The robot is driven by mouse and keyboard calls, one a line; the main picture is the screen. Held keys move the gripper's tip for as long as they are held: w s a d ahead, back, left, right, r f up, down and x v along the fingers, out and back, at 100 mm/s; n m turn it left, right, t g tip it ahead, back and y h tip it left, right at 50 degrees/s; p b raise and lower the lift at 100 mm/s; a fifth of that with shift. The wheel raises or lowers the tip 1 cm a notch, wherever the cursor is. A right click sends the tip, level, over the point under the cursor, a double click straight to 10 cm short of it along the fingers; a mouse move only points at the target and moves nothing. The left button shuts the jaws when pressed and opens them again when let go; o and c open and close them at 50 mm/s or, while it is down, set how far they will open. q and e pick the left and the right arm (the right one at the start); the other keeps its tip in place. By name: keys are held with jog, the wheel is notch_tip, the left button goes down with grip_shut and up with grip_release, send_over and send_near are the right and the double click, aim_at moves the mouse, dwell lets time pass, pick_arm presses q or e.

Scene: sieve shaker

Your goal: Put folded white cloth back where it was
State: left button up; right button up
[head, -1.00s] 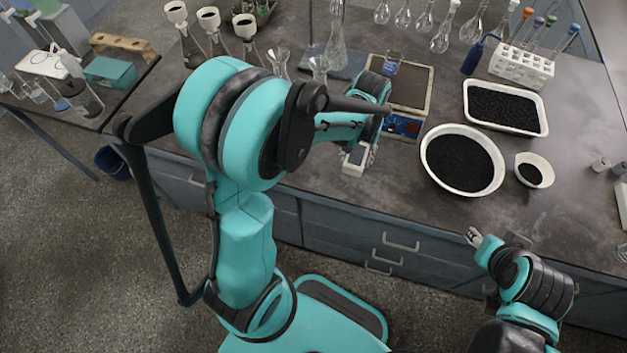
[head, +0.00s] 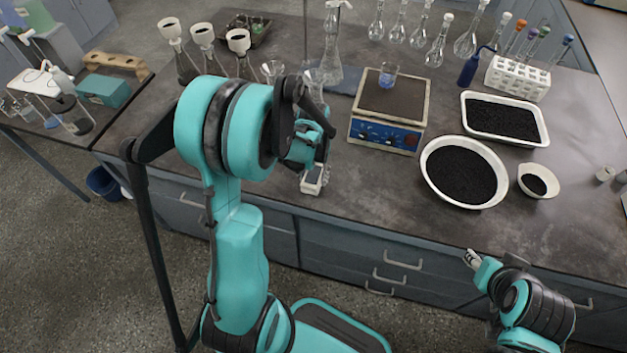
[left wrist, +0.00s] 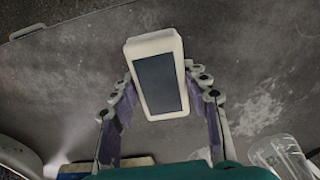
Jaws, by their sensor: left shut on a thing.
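My left gripper (head: 312,176) is shut on a small white block with a dark rectangular face (left wrist: 158,80). In the left wrist view the block sits between the two fingers (left wrist: 160,95), its dark face toward the camera. In the head view the white block (head: 314,181) is near the front edge of the bench, left of the balance-like device; I cannot tell whether it touches the bench. I see nothing that looks clearly like a folded white cloth. My right gripper (head: 473,259) is by the front of the bench, apart from everything; its finger gap is too small to read.
A flat-topped device with a blue panel (head: 387,134) carries a small beaker (head: 388,75). Bowls (head: 426,172) and a tray (head: 545,133) of black grains stand at right. Glass flasks stand behind my left arm. A dark folded cloth (head: 343,82) lies behind. The bench front centre is clear.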

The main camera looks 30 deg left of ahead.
pick_arm(q)
notch_tip(320, 180, down, 2)
jog(key=shift+w, duration=0.1)
pick_arm(e)
jog(key=shift+f, duration=0.45)
pick_arm(q)
jog(key=shift+r, duration=0.1)
pick_arm(e)
jog(key=shift+f, duration=0.1)
pick_arm(q)
jog(key=o, duration=1)
jog(key=shift+f+b, duration=0.25)
jog(key=shift+b, duration=0.1)
jog(key=shift+c, duration=0.2)
jog(key=o, duration=0.4)
jog(key=shift+r, duration=0.1)
jog(key=shift+r, duration=0.1)
